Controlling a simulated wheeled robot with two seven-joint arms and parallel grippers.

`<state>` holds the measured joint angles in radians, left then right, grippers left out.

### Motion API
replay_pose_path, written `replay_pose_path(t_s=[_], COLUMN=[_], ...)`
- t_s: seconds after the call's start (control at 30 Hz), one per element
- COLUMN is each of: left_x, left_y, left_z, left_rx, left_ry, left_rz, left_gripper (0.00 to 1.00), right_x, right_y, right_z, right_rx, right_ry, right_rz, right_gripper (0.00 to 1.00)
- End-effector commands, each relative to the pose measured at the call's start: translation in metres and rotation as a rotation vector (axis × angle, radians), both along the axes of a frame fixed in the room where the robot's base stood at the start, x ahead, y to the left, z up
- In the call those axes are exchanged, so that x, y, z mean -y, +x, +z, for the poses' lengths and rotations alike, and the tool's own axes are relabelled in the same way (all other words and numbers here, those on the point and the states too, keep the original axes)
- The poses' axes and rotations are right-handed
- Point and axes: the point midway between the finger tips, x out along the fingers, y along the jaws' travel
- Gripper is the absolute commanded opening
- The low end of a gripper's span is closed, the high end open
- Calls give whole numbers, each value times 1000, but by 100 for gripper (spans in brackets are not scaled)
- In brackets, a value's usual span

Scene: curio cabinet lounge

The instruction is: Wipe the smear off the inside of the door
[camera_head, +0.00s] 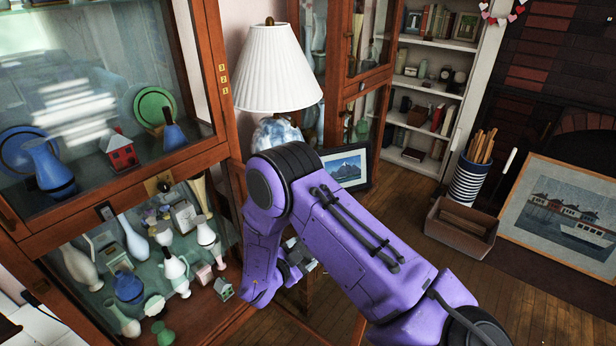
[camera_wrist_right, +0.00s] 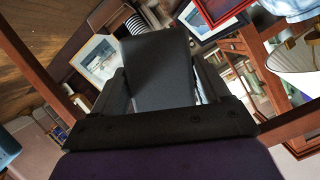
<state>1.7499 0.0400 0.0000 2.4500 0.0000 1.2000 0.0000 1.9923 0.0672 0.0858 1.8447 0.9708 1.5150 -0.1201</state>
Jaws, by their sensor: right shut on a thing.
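My right gripper (camera_wrist_right: 160,72) is shut on a dark grey pad (camera_wrist_right: 157,85), which fills the space between its fingers in the wrist view. In the head view my right gripper (camera_head: 298,258) is beside the cabinet's lower front corner, partly hidden by my purple arm. The cabinet (camera_head: 130,186) stands at left, with figurines behind its upper glass and vases below. A reddish wooden frame (camera_wrist_right: 38,68) crosses the wrist view; it looks like part of a glazed door. White streaks show on the upper glass; I cannot tell smear from reflection. My left gripper is not in view.
A white-shaded lamp (camera_head: 277,70) and a framed mountain picture (camera_head: 346,168) stand behind my arm. A brown box (camera_head: 461,226), striped bin (camera_head: 468,182) and leaning boat picture (camera_head: 566,215) are at right. Wooden floor (camera_head: 408,204) lies open between them and my arm.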

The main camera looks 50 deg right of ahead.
Motion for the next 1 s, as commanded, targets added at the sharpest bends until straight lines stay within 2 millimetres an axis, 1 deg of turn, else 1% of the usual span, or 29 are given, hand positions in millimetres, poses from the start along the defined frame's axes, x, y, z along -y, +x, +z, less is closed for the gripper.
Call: replay_pose_path(t_s=[0.1,0.33,0.6,0.7,0.83,1.0], left_x=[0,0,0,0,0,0], left_y=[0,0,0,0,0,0], left_z=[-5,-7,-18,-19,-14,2], left_rx=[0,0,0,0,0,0], left_ry=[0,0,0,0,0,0], left_rz=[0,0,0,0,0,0], left_gripper=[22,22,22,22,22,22], right_x=[2,3,5,5,5,3], right_y=[12,22,49,54,55,56], right_z=[-1,0,0,1,7,25], right_rx=[3,5,9,7,8,12], right_ry=[-1,-3,-6,-7,-7,-8], right_rz=[-2,-3,-6,-7,-6,-6], right_gripper=[27,27,27,28,27,27])
